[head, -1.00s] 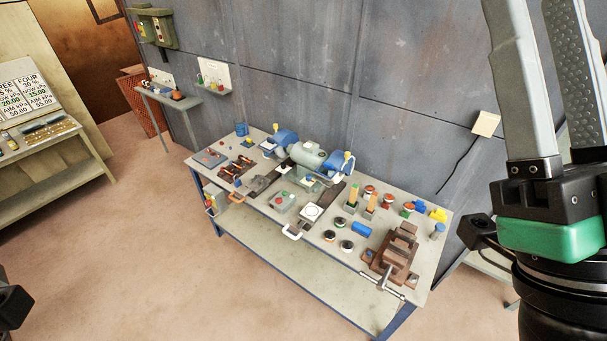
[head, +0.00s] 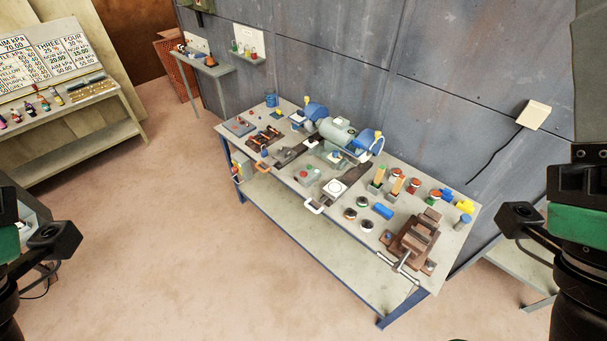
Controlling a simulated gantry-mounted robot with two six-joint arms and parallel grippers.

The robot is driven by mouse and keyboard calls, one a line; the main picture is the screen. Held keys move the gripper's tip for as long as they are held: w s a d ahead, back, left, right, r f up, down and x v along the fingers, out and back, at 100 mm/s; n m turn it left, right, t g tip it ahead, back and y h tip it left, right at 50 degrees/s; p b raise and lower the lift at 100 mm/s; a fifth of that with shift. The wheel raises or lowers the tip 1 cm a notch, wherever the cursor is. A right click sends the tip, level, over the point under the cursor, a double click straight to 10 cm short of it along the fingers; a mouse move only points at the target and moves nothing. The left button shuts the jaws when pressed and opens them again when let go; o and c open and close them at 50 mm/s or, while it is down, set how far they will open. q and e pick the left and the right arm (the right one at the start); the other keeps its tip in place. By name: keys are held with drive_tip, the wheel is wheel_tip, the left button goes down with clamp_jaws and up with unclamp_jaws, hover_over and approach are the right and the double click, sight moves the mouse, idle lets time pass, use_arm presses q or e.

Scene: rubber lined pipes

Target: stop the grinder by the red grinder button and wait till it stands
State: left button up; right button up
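The bench grinder (head: 338,131), a grey-green motor with blue guards at both ends, stands at the back of the workbench (head: 345,258) in the head view. A small grey-green box (head: 308,177) with a red button (head: 303,174) sits in front of it on the bench. The picture does not show whether the wheels turn. My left gripper (head: 8,215) is at the left edge, far from the box, with its fingers out of sight. My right gripper (head: 590,75) is at the right edge, cut off by the frame. Neither touches anything visible.
A brown vise (head: 415,240) with a long handle sits at the bench's right front. A shelf table (head: 75,110) with tools stands at left. The floor (head: 190,250) in front is clear.

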drive_tip(key=shift+c, duration=0.2)
clamp_jaws()
idle(1.4)
